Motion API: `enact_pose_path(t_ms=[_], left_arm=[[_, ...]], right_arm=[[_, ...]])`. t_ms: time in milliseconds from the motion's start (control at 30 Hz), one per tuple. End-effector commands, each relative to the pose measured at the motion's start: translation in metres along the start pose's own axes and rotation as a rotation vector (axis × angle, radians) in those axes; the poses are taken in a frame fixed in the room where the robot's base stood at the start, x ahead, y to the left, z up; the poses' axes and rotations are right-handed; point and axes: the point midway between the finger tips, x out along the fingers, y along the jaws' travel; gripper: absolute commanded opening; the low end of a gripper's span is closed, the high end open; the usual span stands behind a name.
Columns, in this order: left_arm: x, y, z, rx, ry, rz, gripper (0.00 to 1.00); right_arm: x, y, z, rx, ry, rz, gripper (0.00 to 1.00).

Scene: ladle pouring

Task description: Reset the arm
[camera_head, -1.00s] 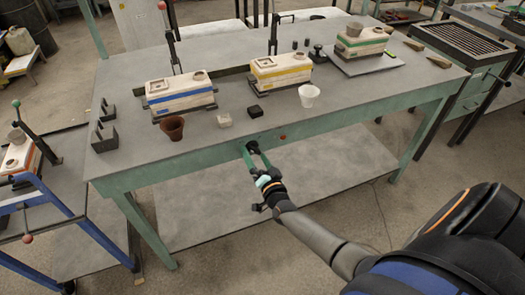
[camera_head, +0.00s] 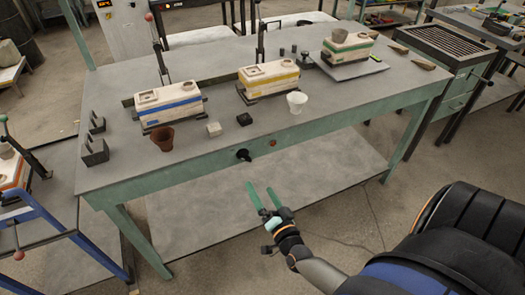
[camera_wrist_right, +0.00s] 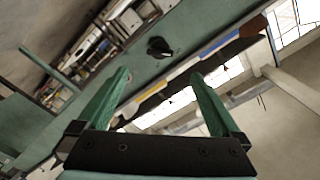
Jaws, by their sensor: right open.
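My right gripper (camera_head: 262,196) is open and empty, with two green fingers. In the head view it is in front of the workbench (camera_head: 215,173), apart from the bench's front edge. In the right wrist view its fingers (camera_wrist_right: 160,83) stand wide apart with nothing between them. A black knob (camera_head: 243,155) on the bench's front apron lies just beyond the fingertips; it also shows in the right wrist view (camera_wrist_right: 158,47). My left gripper is not in view.
On the bench stand a brown cup (camera_head: 162,138), a white cup (camera_head: 297,102), a blue-striped mould (camera_head: 170,106), a yellow-striped mould (camera_head: 268,81) and a green-striped mould (camera_head: 347,47) on a plate. Small blocks lie near the front edge. Open space lies before the bench.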

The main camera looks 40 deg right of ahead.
Motion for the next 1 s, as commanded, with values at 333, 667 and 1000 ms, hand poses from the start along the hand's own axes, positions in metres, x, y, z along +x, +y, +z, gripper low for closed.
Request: enact_pose_path(t_ms=[333, 667, 1000], left_arm=[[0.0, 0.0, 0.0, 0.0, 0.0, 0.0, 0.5], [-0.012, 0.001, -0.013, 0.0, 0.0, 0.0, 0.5], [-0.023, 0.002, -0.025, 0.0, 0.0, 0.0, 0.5]], right_arm=[[0.0, 0.0, 0.001, 0.0, -0.002, 0.0, 1.0], [-0.067, -0.046, 0.067, -0.316, -0.409, -0.102, 1.0], [-0.17, -0.05, 0.103, -0.785, -0.84, -0.139, 1.0]])
